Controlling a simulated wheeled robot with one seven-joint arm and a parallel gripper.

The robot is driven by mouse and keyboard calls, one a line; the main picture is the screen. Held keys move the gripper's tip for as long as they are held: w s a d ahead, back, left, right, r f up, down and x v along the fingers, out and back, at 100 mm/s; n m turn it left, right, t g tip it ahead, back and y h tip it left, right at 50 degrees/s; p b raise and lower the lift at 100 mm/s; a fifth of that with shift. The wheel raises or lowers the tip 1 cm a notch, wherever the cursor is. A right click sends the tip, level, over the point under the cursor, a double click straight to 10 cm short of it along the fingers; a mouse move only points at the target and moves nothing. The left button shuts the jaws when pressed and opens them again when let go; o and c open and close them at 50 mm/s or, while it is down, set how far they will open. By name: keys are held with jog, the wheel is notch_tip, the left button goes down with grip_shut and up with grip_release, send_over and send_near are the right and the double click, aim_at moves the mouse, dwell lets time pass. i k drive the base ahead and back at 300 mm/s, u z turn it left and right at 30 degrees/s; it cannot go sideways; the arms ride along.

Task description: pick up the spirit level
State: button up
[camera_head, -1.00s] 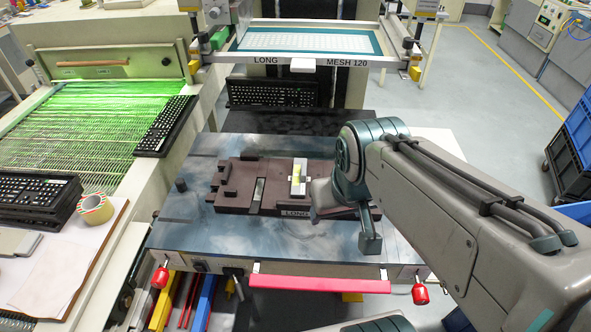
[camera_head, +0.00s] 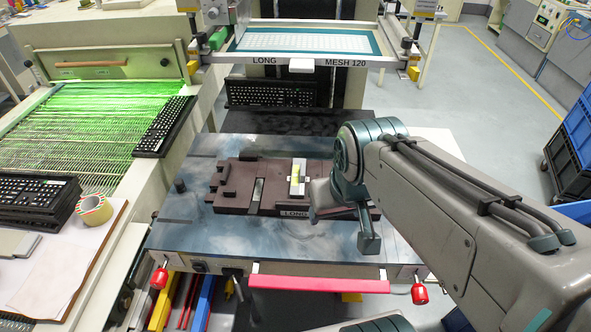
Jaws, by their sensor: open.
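The spirit level (camera_head: 297,178) is a small pale block with a yellow-green vial. It stands on the brown fixture plate (camera_head: 232,178), right of its middle. My gripper (camera_head: 345,215) is at the end of my arm, just right of and nearer than the spirit level, over the right part of the fixture. It is open; its fingers are partly hidden by my own wrist. I see no contact between it and the spirit level, which is in plain view.
The fixture lies on a blue-grey machine table (camera_head: 200,226) with a red front bar (camera_head: 318,284). A screen frame (camera_head: 300,40) stands behind, above a black keyboard (camera_head: 270,93). At left are a green-lit conveyor (camera_head: 75,125), more keyboards and a tape roll (camera_head: 94,208). The table's front left is clear.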

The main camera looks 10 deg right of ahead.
aim_at(298, 167)
jog(key=u, duration=2.25)
jog(key=k, duration=1.05)
jog(key=z, duration=1.55)
